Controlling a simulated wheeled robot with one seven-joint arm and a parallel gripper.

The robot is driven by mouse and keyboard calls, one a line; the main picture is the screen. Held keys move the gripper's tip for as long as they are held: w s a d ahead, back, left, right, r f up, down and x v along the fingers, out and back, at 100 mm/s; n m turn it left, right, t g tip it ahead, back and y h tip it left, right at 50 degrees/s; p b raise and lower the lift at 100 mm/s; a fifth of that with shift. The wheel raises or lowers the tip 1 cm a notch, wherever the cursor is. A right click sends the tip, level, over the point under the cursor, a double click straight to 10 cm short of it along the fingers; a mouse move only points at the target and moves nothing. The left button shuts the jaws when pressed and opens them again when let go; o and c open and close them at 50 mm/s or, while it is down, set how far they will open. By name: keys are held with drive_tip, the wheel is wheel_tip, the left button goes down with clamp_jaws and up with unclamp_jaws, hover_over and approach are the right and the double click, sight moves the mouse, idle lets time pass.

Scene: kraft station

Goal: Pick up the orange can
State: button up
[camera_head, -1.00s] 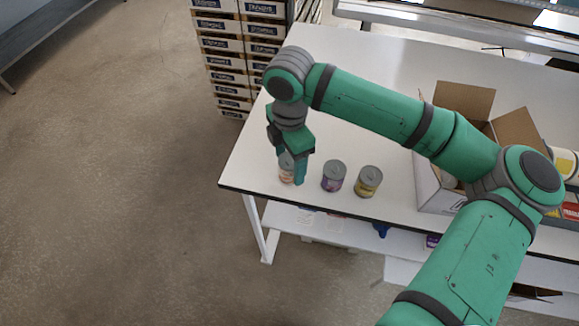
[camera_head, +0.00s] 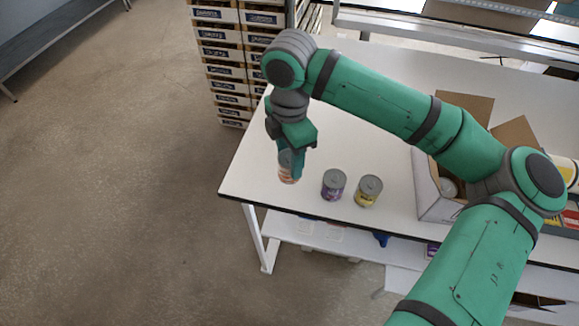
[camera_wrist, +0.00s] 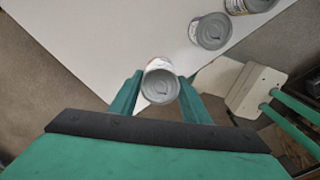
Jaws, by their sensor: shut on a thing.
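The orange can (camera_head: 287,168) has a white and orange label and a grey metal lid. My gripper (camera_head: 290,160) is shut on it near the left end of the white table. The can appears lifted a little above the table top. In the wrist view the can (camera_wrist: 160,84) sits upright between the two fingers of my gripper (camera_wrist: 160,92), lid facing the camera. Part of its label is hidden by the fingers in the head view.
A purple can (camera_head: 333,185) and a yellow can (camera_head: 368,191) stand on the white table (camera_head: 385,150) to the right. An open cardboard box (camera_head: 430,190) stands further right. Stacked crates (camera_head: 235,70) stand behind the table. The table's front edge is close.

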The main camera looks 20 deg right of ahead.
wheel_tip(320, 180, up, 23)
drive_tip(key=shift+r, duration=0.15)
idle(0.4)
wheel_tip(320, 180, down, 27)
drive_tip(key=shift+r, duration=0.1)
idle(0.7)
wheel_tip(320, 180, up, 27)
approach(289, 171)
drive_tip(key=w+f, duration=0.1)
drive_tip(key=f, duration=0.8)
drive_tip(key=w+d+f, duration=0.1)
drive_tip(key=f, duration=0.4)
drive_tip(key=shift+w, duration=0.3)
drive_tip(key=r, duration=1.1)
drive_tip(key=shift+w, duration=0.2)
drive_tip(key=shift+c, duration=0.5)
